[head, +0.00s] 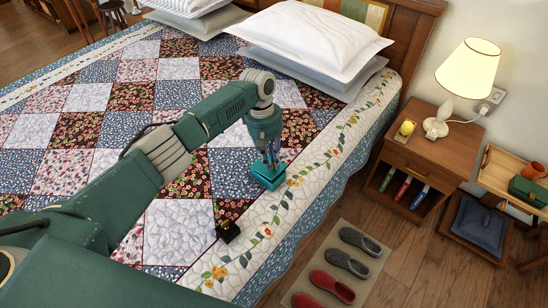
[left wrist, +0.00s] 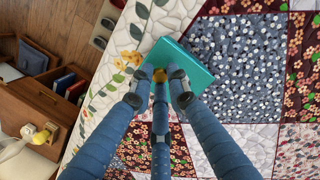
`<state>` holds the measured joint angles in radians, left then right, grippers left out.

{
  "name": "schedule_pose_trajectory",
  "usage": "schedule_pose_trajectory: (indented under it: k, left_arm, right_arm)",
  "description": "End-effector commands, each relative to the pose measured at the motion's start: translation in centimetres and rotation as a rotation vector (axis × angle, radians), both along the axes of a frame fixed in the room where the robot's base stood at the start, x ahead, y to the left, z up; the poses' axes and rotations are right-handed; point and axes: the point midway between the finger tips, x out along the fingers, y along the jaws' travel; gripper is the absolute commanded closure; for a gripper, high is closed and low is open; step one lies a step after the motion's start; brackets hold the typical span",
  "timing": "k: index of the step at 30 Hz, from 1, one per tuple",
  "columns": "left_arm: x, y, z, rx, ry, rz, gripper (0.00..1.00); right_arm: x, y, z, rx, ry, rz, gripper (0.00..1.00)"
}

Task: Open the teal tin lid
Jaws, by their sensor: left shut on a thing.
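The teal tin (head: 268,178) sits on the quilt near the bed's right side, with its teal lid (left wrist: 197,66) filling its top in the left wrist view. My left gripper (head: 269,160) comes down over it from above. The fingers hide part of the lid. I cannot tell whether there is a gap between lid and tin. My right gripper is not in view.
White pillows (head: 312,38) lie at the head of the bed. A nightstand (head: 424,153) with a lit lamp (head: 468,70) stands at right. Slippers (head: 346,262) lie on a floor mat. Quilt left of the tin is clear.

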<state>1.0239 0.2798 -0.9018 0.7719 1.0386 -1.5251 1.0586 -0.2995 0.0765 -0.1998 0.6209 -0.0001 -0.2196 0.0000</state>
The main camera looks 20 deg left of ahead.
Motion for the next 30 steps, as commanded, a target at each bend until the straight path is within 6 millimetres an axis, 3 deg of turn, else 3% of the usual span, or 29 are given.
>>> schedule_pose_trajectory:
  k: [15,30]
  left_arm:
    - [0.9,1.8,0.9,-0.265,0.124,0.002,1.00]
    - [0.8,1.8,1.6,-0.291,0.140,-0.003,1.00]
  right_arm:
    - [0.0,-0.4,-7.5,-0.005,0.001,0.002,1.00]
    - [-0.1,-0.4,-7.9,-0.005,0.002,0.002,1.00]
